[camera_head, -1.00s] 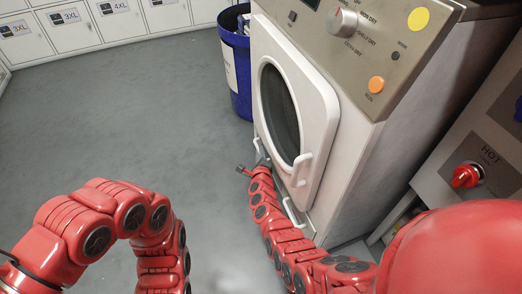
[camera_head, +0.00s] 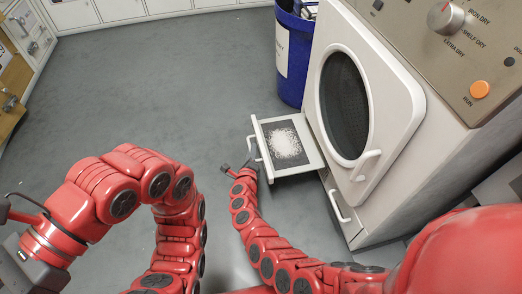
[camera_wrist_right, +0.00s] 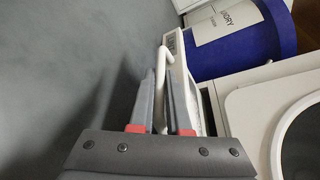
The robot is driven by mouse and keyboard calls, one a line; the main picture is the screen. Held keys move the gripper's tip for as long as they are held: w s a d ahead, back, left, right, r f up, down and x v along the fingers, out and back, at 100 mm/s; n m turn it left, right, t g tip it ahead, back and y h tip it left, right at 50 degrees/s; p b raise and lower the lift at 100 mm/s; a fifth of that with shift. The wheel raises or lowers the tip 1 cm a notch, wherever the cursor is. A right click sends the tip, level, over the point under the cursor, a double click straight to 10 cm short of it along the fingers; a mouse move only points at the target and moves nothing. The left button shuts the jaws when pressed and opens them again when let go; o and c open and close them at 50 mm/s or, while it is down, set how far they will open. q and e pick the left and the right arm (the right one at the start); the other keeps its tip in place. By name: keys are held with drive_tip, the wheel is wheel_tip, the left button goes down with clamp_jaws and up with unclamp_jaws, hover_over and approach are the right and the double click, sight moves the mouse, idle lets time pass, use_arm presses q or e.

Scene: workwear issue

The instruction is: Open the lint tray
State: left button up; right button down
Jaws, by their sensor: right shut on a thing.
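The lint tray (camera_head: 312,157) is a white drawer pulled out from the lower left of the dryer's front. Its dark screen (camera_head: 276,141) carries a patch of white lint. My right gripper (camera_head: 247,165) is at the tray's front, shut on its white handle. The right wrist view also shows the handle (camera_wrist_right: 165,60) between the two grey fingers (camera_wrist_right: 167,95), with part of the tray beyond it. My left arm bends down at the left; only a grey part at its end shows at the lower left edge, and its fingers are out of sight.
The dryer (camera_head: 470,140) has a closed round-windowed door (camera_head: 391,106) with a handle. A blue bin (camera_head: 293,75) stands behind the tray. Grey floor (camera_head: 150,90) is clear to the left, with lockers along the back.

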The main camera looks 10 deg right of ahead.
drive_tip(key=shift+a, duration=1.05)
drive_tip(key=c, duration=1.2)
unclamp_jaws()
drive_tip(key=shift+o, duration=0.2)
